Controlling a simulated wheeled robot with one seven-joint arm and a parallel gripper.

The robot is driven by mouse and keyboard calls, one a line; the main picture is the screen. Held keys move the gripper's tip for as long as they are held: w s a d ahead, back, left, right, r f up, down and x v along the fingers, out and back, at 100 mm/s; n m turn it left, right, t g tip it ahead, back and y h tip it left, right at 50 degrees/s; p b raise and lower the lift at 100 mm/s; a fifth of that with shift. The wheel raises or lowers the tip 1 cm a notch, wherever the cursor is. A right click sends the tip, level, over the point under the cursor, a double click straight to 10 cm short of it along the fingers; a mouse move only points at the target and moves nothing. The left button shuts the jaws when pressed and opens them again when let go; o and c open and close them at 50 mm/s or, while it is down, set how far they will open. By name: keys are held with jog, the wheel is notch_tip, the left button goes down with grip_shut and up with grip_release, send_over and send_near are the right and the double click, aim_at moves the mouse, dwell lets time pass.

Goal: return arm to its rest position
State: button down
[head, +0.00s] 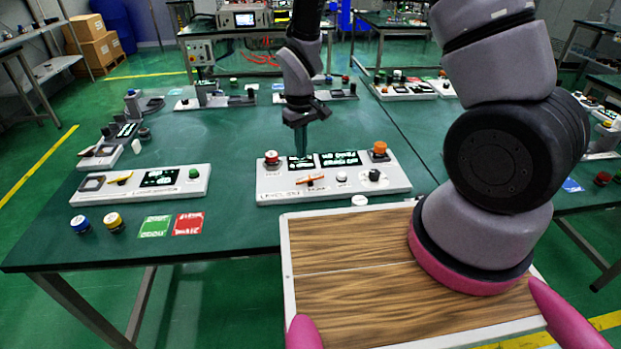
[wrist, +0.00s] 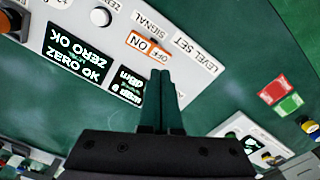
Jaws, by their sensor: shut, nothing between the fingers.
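My gripper (head: 301,140) points down over the white control panel (head: 262,190) in the middle of the green table. The panel's screen (wrist: 76,55) reads ZERO OK. In the head view the orange switch (head: 310,179) lies below the screens, with a red knob (head: 271,158) at left and an orange knob (head: 379,149) at right.
A second white panel (head: 140,187) stands to the left. Blue (head: 80,224) and yellow (head: 113,222) buttons and green (head: 154,227) and red (head: 188,224) cards lie in front of it. More panels line the table's back. The wood-topped surface (head: 340,290) is clear at left.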

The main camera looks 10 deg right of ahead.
jog(key=d+r+m+t+y, duration=0.1)
jog(key=d+r+m+t, duration=0.3)
jog(key=r, duration=0.8)
jog(key=d+r+m+g+y, duration=0.1)
jog(key=d+r, duration=0.5)
jog(key=r, duration=0.6)
jog(key=s+d+r+m+t, duration=0.2)
jog(key=s+d+r, duration=0.2)
jog(key=s+r, duration=0.3)
jog(key=s+d+r+m+t, duration=0.2)
jog(key=s+d+r+m, duration=0.1)
jog(key=s+r, duration=0.4)
jog(key=shift+d, duration=0.55)
